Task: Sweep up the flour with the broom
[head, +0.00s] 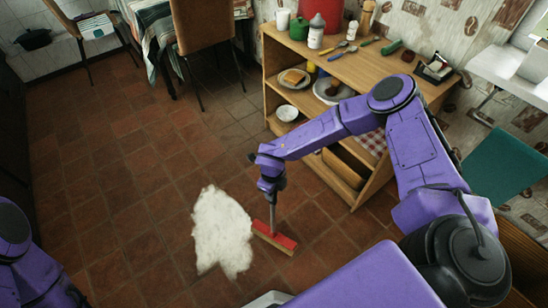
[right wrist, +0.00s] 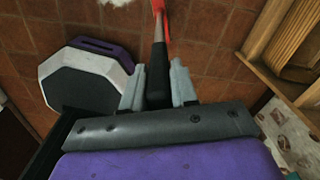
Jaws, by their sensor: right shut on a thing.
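A white patch of flour (head: 222,230) lies on the brown tiled floor, and a bit of it shows at the top of the right wrist view (right wrist: 118,3). The broom has a red head (head: 274,237) with pale bristles, just right of the flour's lower right edge. Its handle (right wrist: 157,75) runs up into my right gripper (head: 270,186). In the right wrist view my right gripper (right wrist: 158,88) is shut around the dark grip of the handle. I cannot tell whether the bristles touch the floor. My left gripper is out of view; only part of my left arm shows at the lower left.
A wooden shelf unit (head: 335,77) with bottles, utensils and bowls stands right of the broom, close to my right arm. A chair (head: 204,25) and a cloth-covered table (head: 155,30) stand at the back. The tiled floor (head: 100,180) left of the flour is clear.

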